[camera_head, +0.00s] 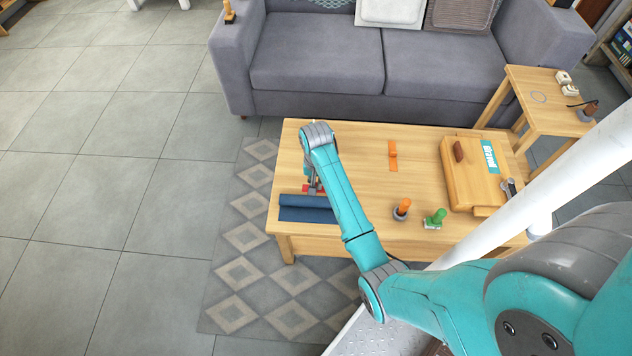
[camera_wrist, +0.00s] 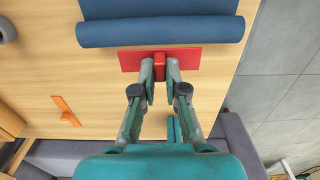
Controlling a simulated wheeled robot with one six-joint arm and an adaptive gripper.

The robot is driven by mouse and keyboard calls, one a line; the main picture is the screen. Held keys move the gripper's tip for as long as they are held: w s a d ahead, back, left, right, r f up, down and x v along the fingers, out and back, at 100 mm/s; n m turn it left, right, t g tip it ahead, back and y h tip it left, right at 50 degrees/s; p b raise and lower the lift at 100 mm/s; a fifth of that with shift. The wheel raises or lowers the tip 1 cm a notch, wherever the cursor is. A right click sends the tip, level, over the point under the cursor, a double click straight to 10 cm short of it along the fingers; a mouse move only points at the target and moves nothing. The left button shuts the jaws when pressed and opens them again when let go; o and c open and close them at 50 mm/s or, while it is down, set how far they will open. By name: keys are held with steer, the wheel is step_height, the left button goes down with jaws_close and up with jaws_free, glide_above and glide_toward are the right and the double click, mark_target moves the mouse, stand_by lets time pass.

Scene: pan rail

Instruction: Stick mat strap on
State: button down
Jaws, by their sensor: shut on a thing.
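My gripper (camera_wrist: 160,78) is shut on the upright red tab of a flat red strap (camera_wrist: 190,58). The strap lies crosswise in front of the fingertips, along the near edge of a rolled blue mat (camera_wrist: 160,30) in the wrist view. I cannot tell whether strap and mat touch. In the head view the blue mat (camera_head: 305,213) lies at the left front of the wooden table (camera_head: 360,160). My gripper (camera_head: 313,184) points down just behind it, and a bit of the red strap (camera_head: 307,188) shows there. My forearm hides part of the mat's right end.
An orange strap-like piece (camera_head: 393,155) lies at the table's middle back. Orange-handled (camera_head: 402,208) and green-handled (camera_head: 435,218) tools stand at the front. A wooden box (camera_head: 460,185) fills the right side, with a wrench (camera_head: 508,188) beside it. A grey sofa (camera_head: 320,60) stands behind.

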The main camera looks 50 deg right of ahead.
mark_target(316, 198)
steer(key=shift+f, duration=3)
steer(key=shift+f, duration=0.55)
steer(key=c, duration=1.1)
jaws_free()
steer(key=shift+c, duration=0.2)
step_height(316, 198, up, 12)
